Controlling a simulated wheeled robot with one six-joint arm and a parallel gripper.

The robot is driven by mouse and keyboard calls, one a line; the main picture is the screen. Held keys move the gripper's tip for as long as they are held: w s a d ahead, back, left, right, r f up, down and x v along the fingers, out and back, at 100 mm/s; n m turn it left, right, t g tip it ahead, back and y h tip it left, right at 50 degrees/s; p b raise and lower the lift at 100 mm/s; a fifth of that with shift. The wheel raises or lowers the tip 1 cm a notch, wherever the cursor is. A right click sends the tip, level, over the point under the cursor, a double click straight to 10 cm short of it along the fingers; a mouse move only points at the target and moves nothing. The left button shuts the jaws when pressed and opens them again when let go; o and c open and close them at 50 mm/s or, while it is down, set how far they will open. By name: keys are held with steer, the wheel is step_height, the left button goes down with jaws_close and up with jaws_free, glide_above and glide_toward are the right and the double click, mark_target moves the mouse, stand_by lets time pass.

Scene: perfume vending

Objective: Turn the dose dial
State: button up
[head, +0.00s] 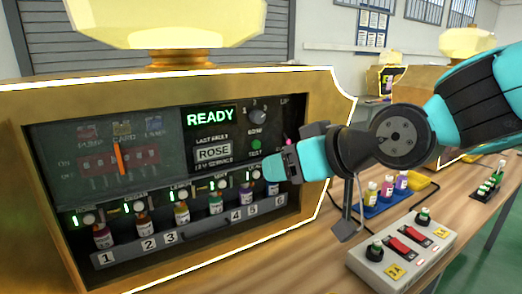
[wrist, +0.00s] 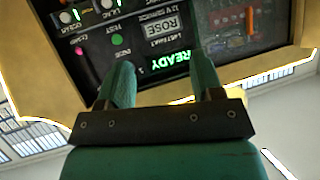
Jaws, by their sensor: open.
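The dose dial (head: 258,110) is a small round knob with number marks on the dark panel, right of the green READY display (head: 210,116). In the wrist view the panel appears upside down. There the READY display (wrist: 172,63) shows between the fingers, and the dial seems hidden behind the left finger. My gripper (head: 275,165) is in front of the panel's right part, below the dial and close to the green test button (head: 256,143). In the wrist view my gripper (wrist: 162,75) has its fingers apart, with nothing held between them.
Numbered small bottles (head: 183,214) stand in a row in the machine's lower bay. A switch box (head: 402,246) and a blue tray (head: 378,207) of bottles are on the wooden table at right. The gold housing (head: 335,150) frames the panel.

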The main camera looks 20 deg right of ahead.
steer(key=w+d+r+m+t+h+b, duration=0.1)
steer(key=w+d+r+t+h+b, duration=0.1)
steer(key=w+d+t+b, duration=0.3)
steer(key=t+p, duration=0.2)
steer(key=p, duration=0.9)
glide_toward(260, 119)
steer(key=p+x, duration=0.3)
steer(key=x, duration=0.1)
steer(key=p+x, duration=0.3)
steer(key=x, duration=0.1)
steer(key=shift+w+r+p, duration=0.25)
steer(key=shift+w+p, duration=0.1)
steer(key=shift+w+a+f, duration=0.15)
steer(key=shift+w, duration=0.3)
steer(key=c, duration=0.9)
